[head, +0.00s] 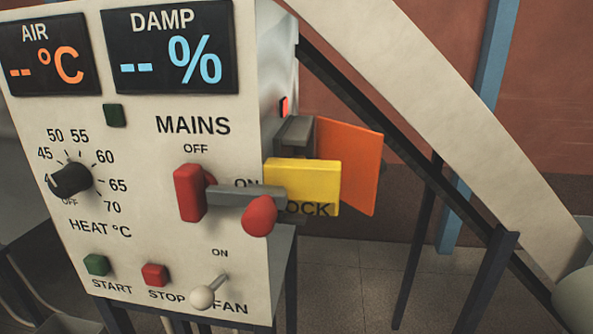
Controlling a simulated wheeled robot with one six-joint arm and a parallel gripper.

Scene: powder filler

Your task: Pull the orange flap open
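The orange flap (352,163) is a flat upright plate at the right side of the control cabinet, beside a small grey box (294,134). Its lower left part is hidden behind a yellow block (302,182). I cannot tell from this view how far the flap stands open. The yellow block sits just right of the cabinet's front edge, partly covering a label that ends in "OCK". My gripper is not in view.
A grey mains lever (238,196) with a red knob (259,216) sticks out left of the yellow block. The cabinet front (130,160) carries a heat dial (71,180), buttons and a fan switch (205,296). A pale sloping beam (440,110) with dark supports crosses the right.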

